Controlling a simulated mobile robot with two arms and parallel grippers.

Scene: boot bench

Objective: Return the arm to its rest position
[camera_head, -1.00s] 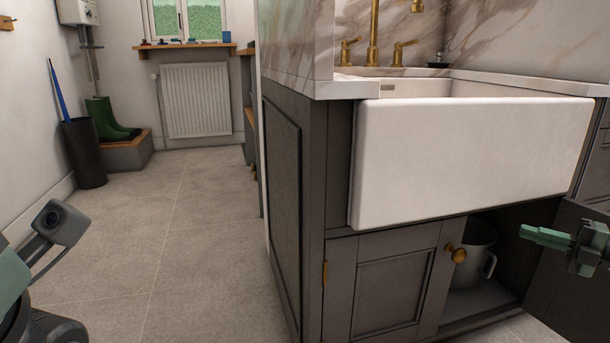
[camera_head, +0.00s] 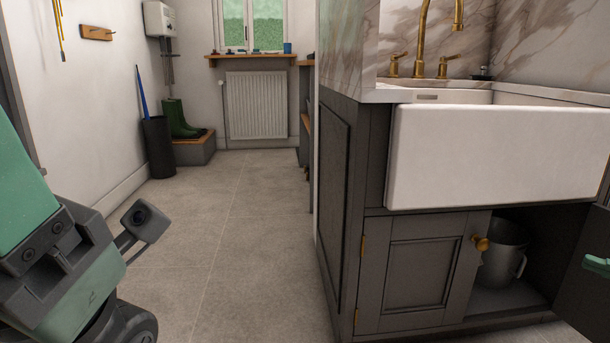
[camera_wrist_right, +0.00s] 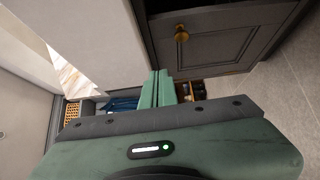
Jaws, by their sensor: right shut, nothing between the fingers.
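My right gripper (camera_head: 597,263) shows only as a green fingertip at the right edge of the head view. In the right wrist view its two green fingers (camera_wrist_right: 158,88) are pressed together, with nothing between them. It is in front of the sink cabinet, close to the open right side of the cupboard.
The grey cabinet (camera_head: 337,200) carries a white sink (camera_head: 500,155). A metal bucket (camera_head: 503,255) stands inside beside the closed door (camera_head: 418,275). The wrist view shows a brass knob (camera_wrist_right: 181,34) near the fingers. Open floor (camera_head: 235,235) lies left of the cabinet.

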